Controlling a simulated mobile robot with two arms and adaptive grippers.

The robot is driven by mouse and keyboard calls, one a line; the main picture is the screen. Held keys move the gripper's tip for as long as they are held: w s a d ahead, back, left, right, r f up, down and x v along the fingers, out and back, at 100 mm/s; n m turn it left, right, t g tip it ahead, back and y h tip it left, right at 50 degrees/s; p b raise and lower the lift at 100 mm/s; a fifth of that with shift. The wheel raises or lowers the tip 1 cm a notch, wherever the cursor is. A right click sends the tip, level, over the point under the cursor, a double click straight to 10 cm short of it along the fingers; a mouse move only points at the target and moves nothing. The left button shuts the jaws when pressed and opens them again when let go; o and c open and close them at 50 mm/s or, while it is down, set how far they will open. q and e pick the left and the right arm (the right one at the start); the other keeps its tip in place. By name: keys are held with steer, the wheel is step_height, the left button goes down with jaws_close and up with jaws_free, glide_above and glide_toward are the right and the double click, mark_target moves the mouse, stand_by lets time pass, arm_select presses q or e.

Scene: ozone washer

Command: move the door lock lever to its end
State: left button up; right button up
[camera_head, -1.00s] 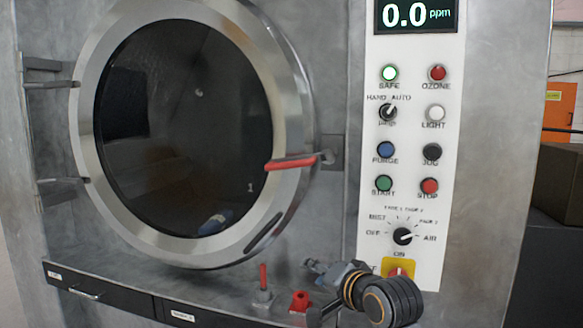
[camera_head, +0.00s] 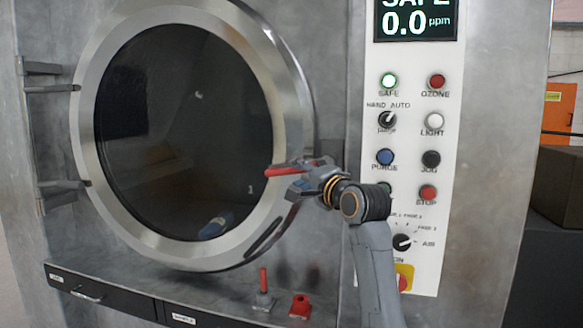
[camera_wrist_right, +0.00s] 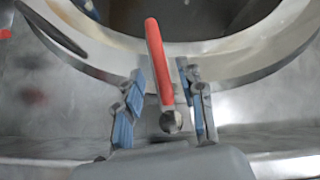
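The door lock lever is a red handle (camera_head: 284,171) at the right rim of the round door (camera_head: 292,100). It lies roughly level and points left over the rim. My right gripper (camera_head: 300,180) is at the lever and hides its pivot end in the head view. In the right wrist view the red lever (camera_wrist_right: 158,60) runs between the blue-padded fingers of the gripper (camera_wrist_right: 165,98). The fingers stand on either side with gaps visible, so the gripper is open around the lever. My left gripper is in neither view.
A control panel (camera_head: 410,135) with knobs and buttons is right of the door, partly covered by my right arm. A small red-handled valve (camera_head: 263,285) and a red fitting (camera_head: 300,306) stand on the ledge below. Door hinges (camera_head: 52,87) are at left.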

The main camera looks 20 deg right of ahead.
mark_target(294, 172)
steer(key=shift+w+a+p, duration=0.2)
steer(key=shift+w, duration=0.9)
steer(key=shift+w+a+p, duration=0.2)
steer(key=shift+w, duration=0.85)
jaws_close()
